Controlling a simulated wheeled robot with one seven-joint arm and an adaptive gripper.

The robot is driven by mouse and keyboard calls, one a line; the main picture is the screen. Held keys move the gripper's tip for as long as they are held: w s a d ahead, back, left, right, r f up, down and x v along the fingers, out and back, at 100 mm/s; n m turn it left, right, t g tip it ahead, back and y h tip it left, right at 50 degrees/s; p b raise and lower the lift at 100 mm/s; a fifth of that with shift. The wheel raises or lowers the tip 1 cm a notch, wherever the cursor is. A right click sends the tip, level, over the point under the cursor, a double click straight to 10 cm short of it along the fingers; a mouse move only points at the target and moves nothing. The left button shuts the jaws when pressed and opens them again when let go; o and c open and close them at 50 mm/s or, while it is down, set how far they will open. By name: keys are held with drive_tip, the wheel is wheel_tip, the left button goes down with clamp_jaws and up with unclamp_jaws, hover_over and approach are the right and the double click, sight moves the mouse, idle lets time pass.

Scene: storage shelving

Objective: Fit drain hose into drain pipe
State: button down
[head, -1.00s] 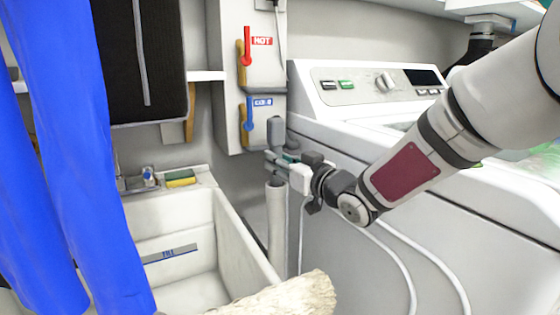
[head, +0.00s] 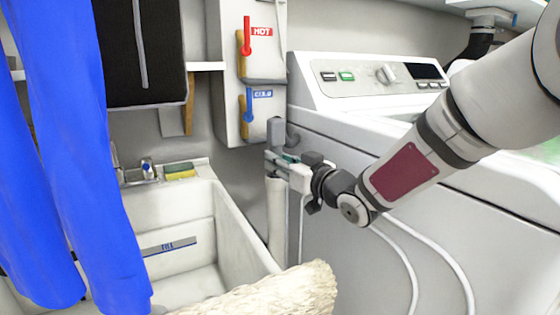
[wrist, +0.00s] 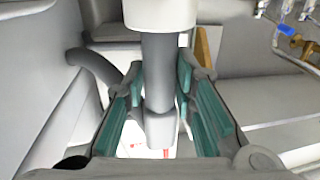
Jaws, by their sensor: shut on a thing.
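The grey drain hose (head: 276,133) stands upright just above the white drain pipe (head: 276,215), between the sink and the washing machine. My gripper (head: 283,161) is shut on the hose, close above the pipe's mouth. In the wrist view the hose (wrist: 159,70) runs between my green-padded fingers (wrist: 160,98), and the white pipe (wrist: 162,13) shows at the top, in line with it. The hose's lower end meets the pipe's mouth in that view; I cannot tell how far inside it is.
The washing machine (head: 350,150) is close on the right, the sink (head: 245,225) on the left. A box with hot and cold valves (head: 262,70) is behind the hose. A pale rough log-like thing (head: 290,290) and blue trousers (head: 75,150) are in front.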

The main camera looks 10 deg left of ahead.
drive_tip(key=shift+f+b, duration=0.8)
drive_tip(key=shift+f, duration=0.45)
drive_tip(key=c, duration=1.2)
unclamp_jaws()
drive_tip(key=shift+c, duration=0.2)
drive_tip(key=shift+f, duration=0.1)
drive_tip(key=shift+s, duration=0.1)
drive_tip(key=v, duration=1.2)
drive_tip(key=shift+d, duration=0.1)
